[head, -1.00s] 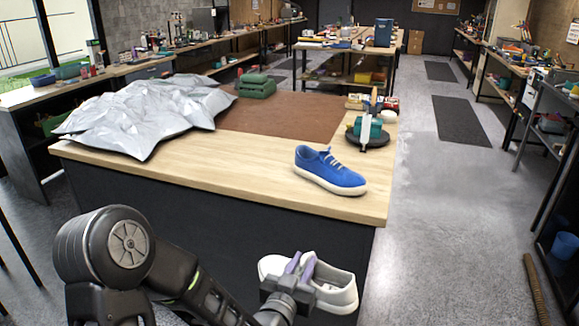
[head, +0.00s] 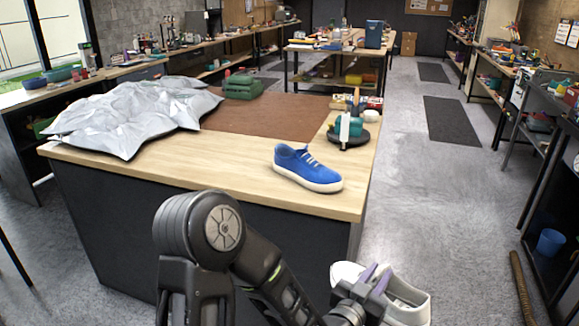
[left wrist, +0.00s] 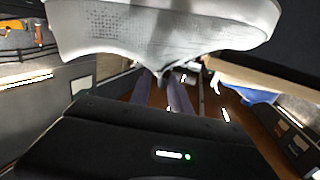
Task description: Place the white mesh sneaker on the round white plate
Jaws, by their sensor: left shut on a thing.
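The white mesh sneaker (head: 408,295) is held at the lower right of the head view, off the right front corner of the workbench and in front of it. My left gripper (head: 374,278) is shut on it, with the purple fingers at the shoe's opening. In the left wrist view the white sneaker (left wrist: 160,32) fills the top, above the gripper's black body. My right gripper is in neither view. No round white plate can be made out in these frames.
A blue sneaker (head: 307,167) stands on the wooden workbench (head: 230,178) near its front right. Behind it is a dark round stand (head: 348,140) with a teal thing. A crumpled silver sheet (head: 125,115) covers the bench's left. Open grey floor (head: 440,200) lies to the right.

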